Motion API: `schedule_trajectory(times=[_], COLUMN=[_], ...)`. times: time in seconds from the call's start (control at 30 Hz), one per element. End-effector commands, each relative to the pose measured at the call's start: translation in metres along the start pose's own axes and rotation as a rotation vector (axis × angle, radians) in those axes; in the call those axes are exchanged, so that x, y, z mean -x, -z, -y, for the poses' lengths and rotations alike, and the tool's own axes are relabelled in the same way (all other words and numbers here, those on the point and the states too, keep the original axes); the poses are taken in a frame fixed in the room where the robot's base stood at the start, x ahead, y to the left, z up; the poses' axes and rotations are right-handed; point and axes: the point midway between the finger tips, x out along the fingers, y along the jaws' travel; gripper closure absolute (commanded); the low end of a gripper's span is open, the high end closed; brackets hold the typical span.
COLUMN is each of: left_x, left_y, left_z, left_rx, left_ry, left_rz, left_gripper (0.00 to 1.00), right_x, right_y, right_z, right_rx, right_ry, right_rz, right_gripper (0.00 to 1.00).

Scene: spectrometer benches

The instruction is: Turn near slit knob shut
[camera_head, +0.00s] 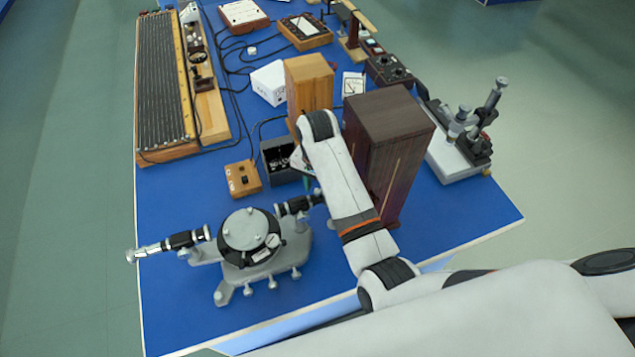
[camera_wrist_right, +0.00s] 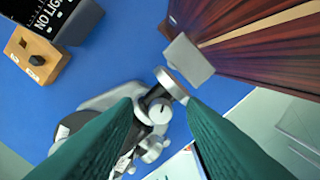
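The spectrometer (camera_head: 262,262) stands at the near left of the blue bench, with a round table on top, a telescope (camera_head: 184,240) to the left and a collimator (camera_head: 296,206) to the right. In the right wrist view a small round pale knob (camera_wrist_right: 160,111) with a dark line across its face shows beyond the gap between my fingers. My right gripper (camera_wrist_right: 159,108) is open, its two green fingers on either side of the knob in the picture; contact cannot be told. In the head view my right gripper (camera_head: 307,183) is mostly hidden behind my arm, near the collimator's end. My left gripper is not in view.
A dark wooden box (camera_head: 396,118) stands close beside my right arm. A black box (camera_head: 279,160) and a small wooden switch box (camera_head: 243,178) sit behind the spectrometer. A grey instrument (camera_head: 455,150) stands at the right edge. The bench's front left is clear.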

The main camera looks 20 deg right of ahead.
Motion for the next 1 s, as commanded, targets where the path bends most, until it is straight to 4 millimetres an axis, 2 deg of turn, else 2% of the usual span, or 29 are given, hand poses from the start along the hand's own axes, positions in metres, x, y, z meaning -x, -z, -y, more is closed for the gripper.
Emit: schedule_trajectory(times=[0.03, 0.23, 0.67, 1.0], left_x=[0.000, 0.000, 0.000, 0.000], left_y=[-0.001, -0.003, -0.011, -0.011], left_z=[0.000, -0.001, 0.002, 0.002], left_rx=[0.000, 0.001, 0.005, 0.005], left_ry=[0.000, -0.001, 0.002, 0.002], left_rz=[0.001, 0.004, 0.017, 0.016], left_gripper=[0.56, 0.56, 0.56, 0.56], right_x=[0.000, 0.000, 0.000, 0.000], right_y=[0.000, 0.000, -0.001, -0.001], right_z=[0.000, 0.000, 0.000, 0.001], right_rx=[0.000, 0.000, 0.064, 0.318], right_ry=[0.000, 0.000, 0.000, 0.002], right_rz=[0.000, 0.000, 0.000, 0.001], right_gripper=[0.67, 1.00, 1.00, 1.00])
